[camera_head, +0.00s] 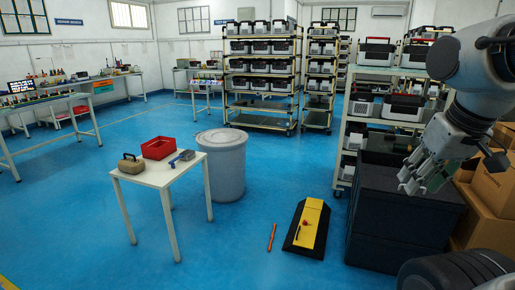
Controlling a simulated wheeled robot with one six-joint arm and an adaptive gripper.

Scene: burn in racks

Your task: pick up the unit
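Several look-alike grey-and-white units with dark parts stand on the racks, and I cannot tell which one is meant. One unit (403,107) sits on the near right rack, just left of my arm. Another unit (376,52) with a red handle is on that rack's top shelf. My gripper (411,183) is at the right, pointing down and left, in front of the dark bin and below the near units. I see nothing held in it, but its fingers are too small and overlapped to show whether they are open or shut.
A white table (162,177) holds a red tray (159,148) and small tools. A grey barrel (222,165) stands beside it. A yellow-and-black floor piece (309,225) and an orange stick (272,237) lie on the floor. A dark bin (385,225) and cardboard boxes (493,187) crowd the right.

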